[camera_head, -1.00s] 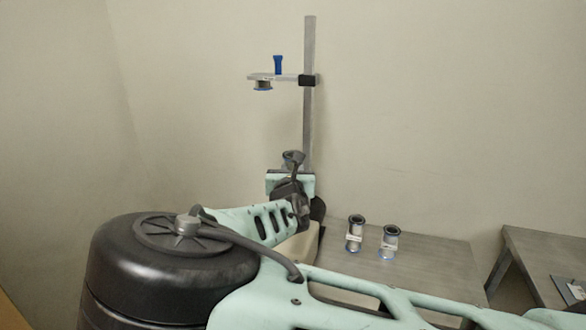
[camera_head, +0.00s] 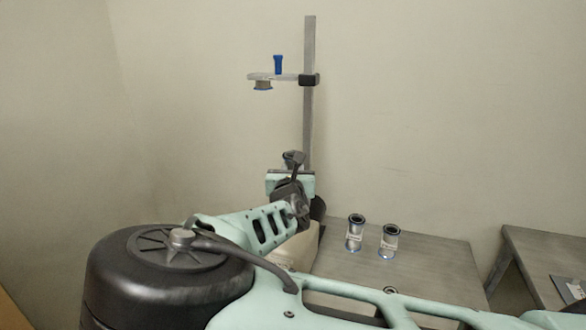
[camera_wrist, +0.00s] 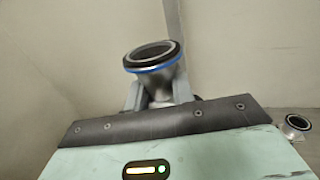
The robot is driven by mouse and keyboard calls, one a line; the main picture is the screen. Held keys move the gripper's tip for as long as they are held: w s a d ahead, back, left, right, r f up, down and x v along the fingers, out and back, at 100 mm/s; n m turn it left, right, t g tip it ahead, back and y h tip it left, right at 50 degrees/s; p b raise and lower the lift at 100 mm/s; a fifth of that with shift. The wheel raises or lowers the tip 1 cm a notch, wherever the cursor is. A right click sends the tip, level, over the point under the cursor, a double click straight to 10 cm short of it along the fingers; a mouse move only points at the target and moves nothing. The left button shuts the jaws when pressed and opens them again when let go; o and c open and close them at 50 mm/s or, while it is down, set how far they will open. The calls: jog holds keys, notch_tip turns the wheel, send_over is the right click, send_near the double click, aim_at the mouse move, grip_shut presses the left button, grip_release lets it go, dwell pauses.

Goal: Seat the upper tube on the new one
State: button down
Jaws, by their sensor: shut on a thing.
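A short metal tube (camera_wrist: 163,83) with a black rim and a blue ring stands up from my gripper (camera_wrist: 155,98) in the wrist view. My gripper is shut on it. In the head view the held tube's dark top (camera_head: 292,156) shows above my gripper (camera_head: 291,172), in front of the upright post, with my arm hiding what is below. The upper tube (camera_head: 263,85), a short piece with a blue ring, hangs under a bracket arm (camera_head: 259,77) well above my gripper. A clear vertical gap separates the two tubes.
A blue knob (camera_head: 278,64) stands on the bracket, which a black clamp (camera_head: 309,80) joins to a grey post (camera_head: 309,45). Two more flanged tubes (camera_head: 355,232) (camera_head: 389,241) stand on the grey table (camera_head: 430,262). Another table (camera_head: 545,255) is at the right.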

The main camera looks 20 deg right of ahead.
jog(key=shift+f, duration=0.45)
dwell(0.5)
jog(key=c, duration=1.1)
grip_release()
jog(key=shift+s, duration=0.1)
